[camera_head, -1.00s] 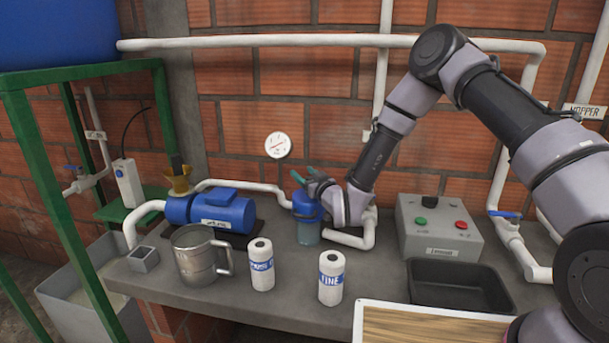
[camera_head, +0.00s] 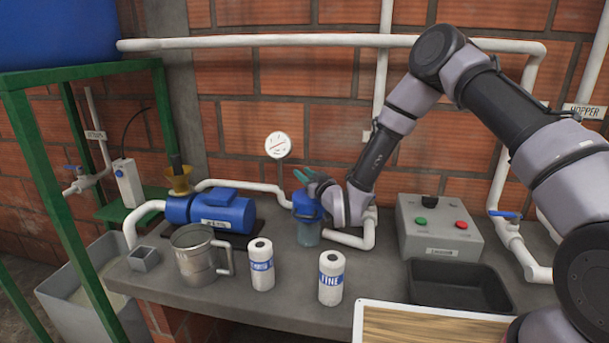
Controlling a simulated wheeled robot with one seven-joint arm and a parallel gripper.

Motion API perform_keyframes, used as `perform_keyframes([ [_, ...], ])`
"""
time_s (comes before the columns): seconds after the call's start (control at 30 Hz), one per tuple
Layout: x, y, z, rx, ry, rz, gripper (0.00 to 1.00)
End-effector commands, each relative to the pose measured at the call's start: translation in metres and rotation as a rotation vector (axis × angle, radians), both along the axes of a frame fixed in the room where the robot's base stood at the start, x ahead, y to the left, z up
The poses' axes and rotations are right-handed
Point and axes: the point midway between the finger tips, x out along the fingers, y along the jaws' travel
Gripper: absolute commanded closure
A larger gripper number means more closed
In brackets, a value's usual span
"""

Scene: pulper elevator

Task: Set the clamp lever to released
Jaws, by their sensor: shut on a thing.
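My gripper (camera_head: 310,183) has teal fingers and is at the top of the blue-capped filter housing (camera_head: 307,230) on the bench, left of the pipe elbow. The fingers are shut, and what they hold is hidden or too small to make out. I cannot pick out the clamp lever; it may be behind the fingers or at the blue cap. The clear lower bowl of the housing shows below my gripper.
A blue pump (camera_head: 222,212), metal jug (camera_head: 200,256), two labelled white cartridges (camera_head: 261,266) (camera_head: 331,277), a grey control box (camera_head: 438,228) and a black tray (camera_head: 458,287) stand around. White pipes (camera_head: 330,42) run along the wall. A blue-handled valve (camera_head: 504,215) is at right.

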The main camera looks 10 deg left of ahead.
Motion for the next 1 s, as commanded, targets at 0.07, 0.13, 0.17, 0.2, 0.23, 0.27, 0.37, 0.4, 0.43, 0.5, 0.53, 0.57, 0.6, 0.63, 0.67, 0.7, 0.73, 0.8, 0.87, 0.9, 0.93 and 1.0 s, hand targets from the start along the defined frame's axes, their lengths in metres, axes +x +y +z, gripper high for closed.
perform_keyframes([
  [0.07,-0.0001,-0.0001,-0.0002,0.000,0.000,0.000,1.00],
  [0.13,-0.0001,-0.0001,-0.0002,0.000,0.000,0.000,1.00],
  [0.17,-0.0001,-0.0001,-0.0002,0.000,0.000,0.000,1.00],
  [0.2,-0.0001,-0.0001,-0.0002,0.000,0.000,0.000,1.00],
  [0.23,0.0000,-0.0001,-0.0002,0.000,0.000,0.000,1.00],
  [0.27,0.0000,-0.0001,-0.0002,0.000,0.000,0.000,1.00],
  [0.37,0.0000,-0.0001,-0.0002,-0.001,0.001,0.000,1.00],
  [0.4,0.0000,-0.0001,-0.0002,-0.001,0.001,0.000,1.00],
  [0.43,0.0000,-0.0001,-0.0002,-0.001,0.001,0.000,1.00],
  [0.5,0.0000,-0.0001,-0.0002,-0.001,0.001,0.000,1.00],
  [0.53,0.0000,-0.0001,-0.0002,-0.001,0.001,0.000,1.00],
  [0.57,0.0000,-0.0001,-0.0002,-0.001,0.001,0.000,1.00],
  [0.6,0.0000,-0.0001,-0.0002,-0.001,0.001,0.000,1.00],
  [0.63,0.0000,-0.0002,-0.0002,-0.001,0.001,0.000,1.00],
  [0.67,0.0000,-0.0003,-0.0002,-0.001,0.001,0.000,1.00],
  [0.7,-0.0001,-0.0002,-0.0002,-0.001,0.001,0.000,1.00],
  [0.73,-0.0002,-0.0003,-0.0002,-0.001,0.001,0.001,1.00],
  [0.8,-0.0007,-0.0002,-0.0003,-0.001,0.001,0.007,1.00],
  [0.87,-0.0017,-0.0002,-0.0004,-0.001,0.001,0.016,1.00],
  [0.9,-0.0027,0.0000,-0.0004,-0.001,0.001,0.026,1.00],
  [0.93,-0.0037,0.0001,-0.0004,-0.001,0.002,0.035,1.00],
  [1.0,-0.0063,0.0002,-0.0003,-0.001,0.001,0.062,1.00],
])
